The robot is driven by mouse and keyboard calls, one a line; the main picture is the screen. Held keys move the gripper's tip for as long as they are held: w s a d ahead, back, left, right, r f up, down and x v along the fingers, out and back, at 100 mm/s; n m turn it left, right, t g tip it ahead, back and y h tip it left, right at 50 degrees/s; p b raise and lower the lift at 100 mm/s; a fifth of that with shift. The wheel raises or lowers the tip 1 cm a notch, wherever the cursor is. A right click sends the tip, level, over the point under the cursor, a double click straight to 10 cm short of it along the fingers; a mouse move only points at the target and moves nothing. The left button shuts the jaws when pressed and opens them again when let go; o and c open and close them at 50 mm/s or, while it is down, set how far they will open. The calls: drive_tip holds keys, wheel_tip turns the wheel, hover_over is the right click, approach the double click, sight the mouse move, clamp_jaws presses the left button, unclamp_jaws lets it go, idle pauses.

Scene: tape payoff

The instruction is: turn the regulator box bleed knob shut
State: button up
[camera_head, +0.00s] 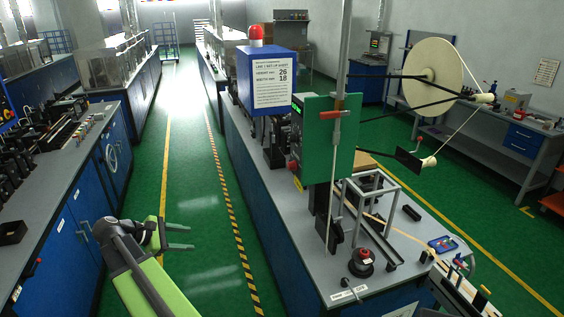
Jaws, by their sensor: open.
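A small black knob (345,282) is at the bench's front edge. I cannot tell which part is the regulator box bleed knob.
A blue box (240,75) with a white sheet and red lamp stands behind the green box. A large tape reel (431,75) hangs on black arms at right. A metal frame (372,190) stands on the bench. The aisle between the benches is clear.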

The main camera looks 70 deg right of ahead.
drive_tip(key=s+d+r+n+g+h+p, duration=0.1)
drive_tip(key=s+d+r+g, duration=0.25)
drive_tip(key=d+r, duration=0.25)
drive_tip(key=s+d+r+n+g+h, duration=0.1)
drive_tip(key=s+d+r+g, duration=0.1)
drive_tip(key=s+d+r, duration=0.4)
drive_tip(key=n+g, duration=0.2)
approach(289, 167)
drive_tip(key=x, duration=0.8)
drive_tip(key=shift+d+h+p, duration=0.3)
drive_tip(key=shift+d+h, duration=0.05)
drive_tip(key=shift+h, duration=0.05)
drive_tip(key=shift+s+f, duration=0.1)
clamp_jaws()
drive_tip(key=shift+a+f, duration=0.1)
drive_tip(key=shift+m, duration=0.3)
